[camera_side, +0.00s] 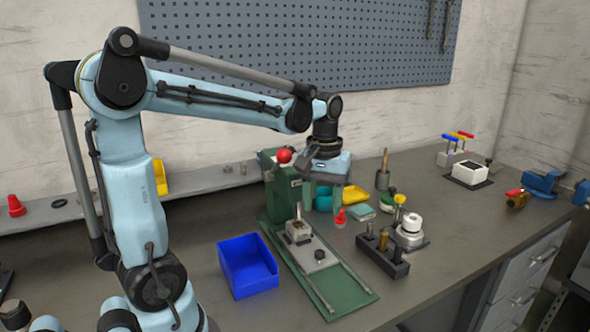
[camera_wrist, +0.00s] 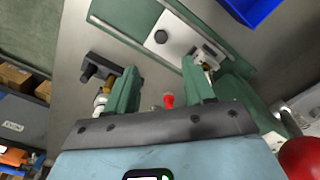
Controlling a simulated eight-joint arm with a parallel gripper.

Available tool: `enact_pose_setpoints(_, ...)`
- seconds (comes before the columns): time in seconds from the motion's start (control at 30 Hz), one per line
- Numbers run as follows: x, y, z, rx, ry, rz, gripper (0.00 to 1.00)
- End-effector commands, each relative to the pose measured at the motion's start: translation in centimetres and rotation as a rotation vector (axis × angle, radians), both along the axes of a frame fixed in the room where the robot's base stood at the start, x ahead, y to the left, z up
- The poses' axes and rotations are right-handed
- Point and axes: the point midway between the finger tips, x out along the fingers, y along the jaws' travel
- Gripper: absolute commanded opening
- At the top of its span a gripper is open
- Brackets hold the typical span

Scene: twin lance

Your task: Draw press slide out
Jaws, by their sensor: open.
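The green press (camera_side: 275,190) stands behind its green base (camera_side: 350,300), which has two pale rails. The grey press slide (camera_side: 316,262) lies on the rails, drawn forward of the press body. The slide (camera_wrist: 177,34) and knob (camera_wrist: 161,37) also show in the wrist view. My gripper (camera_side: 323,204) is beside the press, to its right, above the bench. In the wrist view its green fingers (camera_wrist: 163,75) are apart with nothing held, away from the knob.
A red ball (camera_side: 284,156) tops the press lever close to my gripper. A blue bin (camera_side: 248,265) stands left of the base. A black holder (camera_side: 383,254), a white-capped jar (camera_side: 411,229) and a small red piece (camera_side: 340,218) stand to the right. The bench's front right is clear.

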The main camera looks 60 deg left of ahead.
Motion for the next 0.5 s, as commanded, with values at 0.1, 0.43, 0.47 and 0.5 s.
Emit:
enact_pose_setpoints(0.1, 0.1, 0.2, -0.3, -0.004, 0.012, 0.015, 0.53)
enact_pose_setpoints(0.43, 0.1, 0.2, -4.1, -0.003, 0.01, 0.013, 0.53)
enact_pose_setpoints(0.47, 0.1, 0.2, -4.5, -0.003, 0.01, 0.012, 0.53)
enact_pose_setpoints(0.5, 0.1, 0.2, -5.1, -0.003, 0.01, 0.012, 0.53)
